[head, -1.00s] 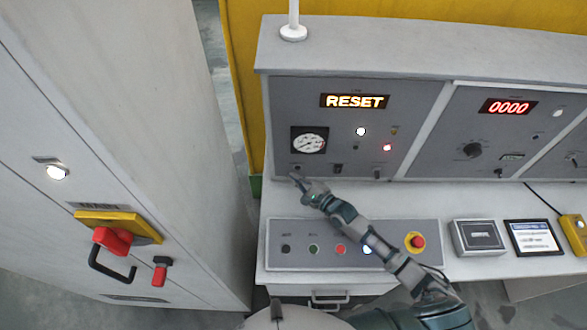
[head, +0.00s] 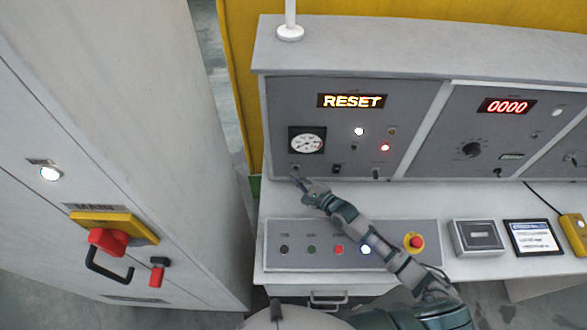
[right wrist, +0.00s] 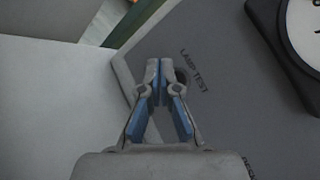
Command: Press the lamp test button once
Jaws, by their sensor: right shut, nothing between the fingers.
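The lamp test button (head: 296,167) sits at the lower left of the grey upright panel, below the round gauge. In the right wrist view the dark round button (right wrist: 181,75) shows beside the printed words LAMP TEST, partly hidden by the fingertips. My right gripper (head: 298,179) is shut and empty, its tips just below and in front of the button. In the right wrist view the shut fingertips (right wrist: 160,66) lie just left of the button; I cannot tell whether they touch it. My left gripper is not in view.
The gauge (head: 307,142) and a lit RESET display (head: 351,101) are on the same panel. Below, a sloped button panel (head: 290,262) carries several buttons and a red emergency stop (head: 414,241). A grey cabinet (head: 120,160) with a red-yellow switch stands at left.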

